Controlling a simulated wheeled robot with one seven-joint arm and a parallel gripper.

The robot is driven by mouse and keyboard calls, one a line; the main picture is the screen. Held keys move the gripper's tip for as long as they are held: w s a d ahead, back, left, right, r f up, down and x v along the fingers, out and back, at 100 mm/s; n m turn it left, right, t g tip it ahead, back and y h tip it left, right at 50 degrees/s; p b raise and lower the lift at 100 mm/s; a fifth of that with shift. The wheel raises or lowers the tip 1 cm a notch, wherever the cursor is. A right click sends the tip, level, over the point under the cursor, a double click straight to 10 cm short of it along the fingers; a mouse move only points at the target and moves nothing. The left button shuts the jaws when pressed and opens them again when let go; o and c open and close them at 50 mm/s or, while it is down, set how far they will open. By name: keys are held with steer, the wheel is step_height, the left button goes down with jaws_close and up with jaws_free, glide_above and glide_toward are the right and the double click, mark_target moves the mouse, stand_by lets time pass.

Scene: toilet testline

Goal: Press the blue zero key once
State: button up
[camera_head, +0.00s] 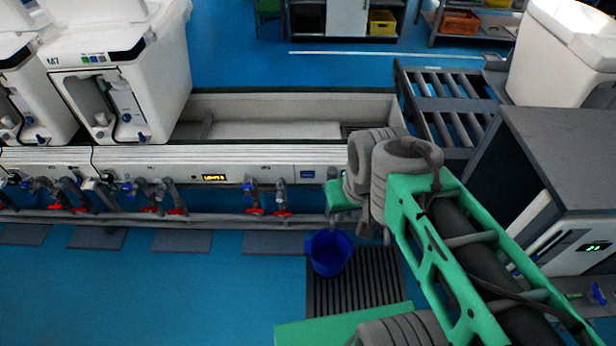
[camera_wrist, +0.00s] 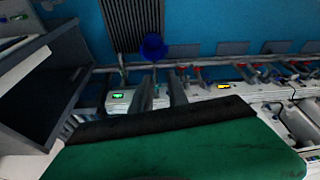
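The blue zero key cannot be made out in either view; its markings are too small or hidden. The long white control panel (camera_head: 258,172) runs along the front of the test line, with a small yellow display (camera_head: 214,178) and a small blue patch (camera_head: 307,174) whose marking I cannot read. In the wrist view, my gripper (camera_wrist: 162,88) shows two grey fingers apart, with nothing seen between them. They point over the panel, between a green-lit display (camera_wrist: 118,95) and the yellow display (camera_wrist: 223,86). In the head view my arm hides the fingertips.
A blue bucket (camera_head: 329,252) stands on a dark grate (camera_head: 355,283) before the line. Taps with red and blue handles (camera_head: 254,199) stick out below the panel. A grey cabinet (camera_head: 560,150) stands at right. White toilet units (camera_head: 125,75) stand at left.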

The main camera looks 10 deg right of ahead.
jaws_close()
stand_by(1.4)
